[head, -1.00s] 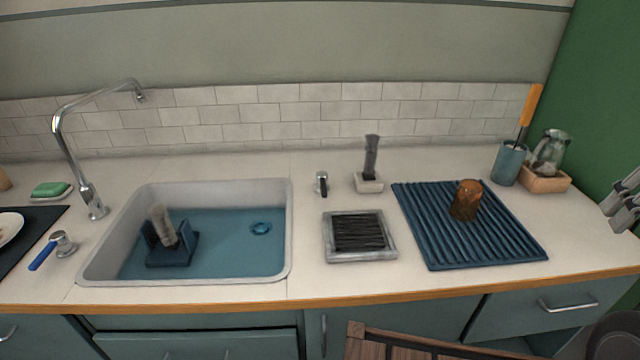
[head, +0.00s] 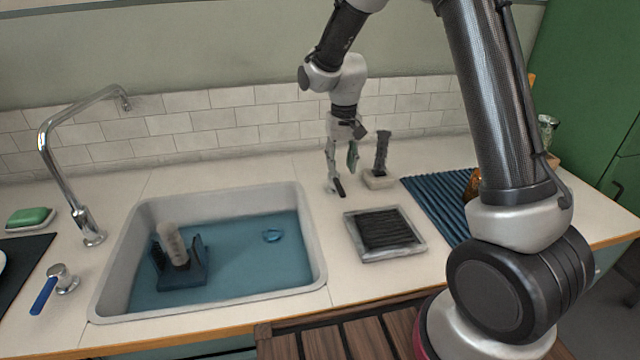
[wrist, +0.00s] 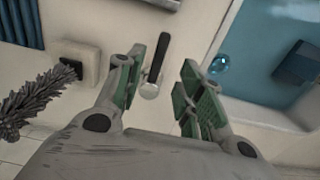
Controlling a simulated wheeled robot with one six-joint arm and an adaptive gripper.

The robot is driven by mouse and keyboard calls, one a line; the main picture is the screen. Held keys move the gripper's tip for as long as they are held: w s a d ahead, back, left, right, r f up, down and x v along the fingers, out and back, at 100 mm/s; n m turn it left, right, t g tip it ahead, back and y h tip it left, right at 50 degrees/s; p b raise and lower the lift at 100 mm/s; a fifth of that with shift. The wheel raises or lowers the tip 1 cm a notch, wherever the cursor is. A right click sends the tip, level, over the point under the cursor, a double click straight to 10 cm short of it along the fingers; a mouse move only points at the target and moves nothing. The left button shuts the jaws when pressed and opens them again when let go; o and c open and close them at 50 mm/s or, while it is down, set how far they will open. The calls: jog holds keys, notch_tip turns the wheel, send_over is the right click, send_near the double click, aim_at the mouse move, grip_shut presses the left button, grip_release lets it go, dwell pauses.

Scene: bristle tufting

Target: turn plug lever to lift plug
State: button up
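A small lever with a dark handle and metal base stands on the counter right of the sink. Its handle (head: 338,187) shows just below my gripper (head: 341,163) in the head view. In the wrist view the lever (wrist: 154,61) lies between the green-padded fingers of my gripper (wrist: 162,88), nearer the left one. The fingers are apart and hold nothing; whether one touches the lever I cannot tell. A round blue plug (head: 272,236) sits in the blue water in the sink (head: 313,235), and also shows in the wrist view (wrist: 218,63).
A dark brush (head: 382,152) stands in a holder right of my gripper. A framed tray of black bristles (head: 385,234) lies in front. A blue-handled lever (head: 45,293) is left of the sink. The sink holds a blue stand (head: 180,272). A ribbed blue mat (head: 430,200) lies right.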

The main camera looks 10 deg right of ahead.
aim_at(340, 188)
notch_tip(340, 188, down, 7)
jog(key=shift+f, duration=0.1)
dwell(0.3)
grip_shut()
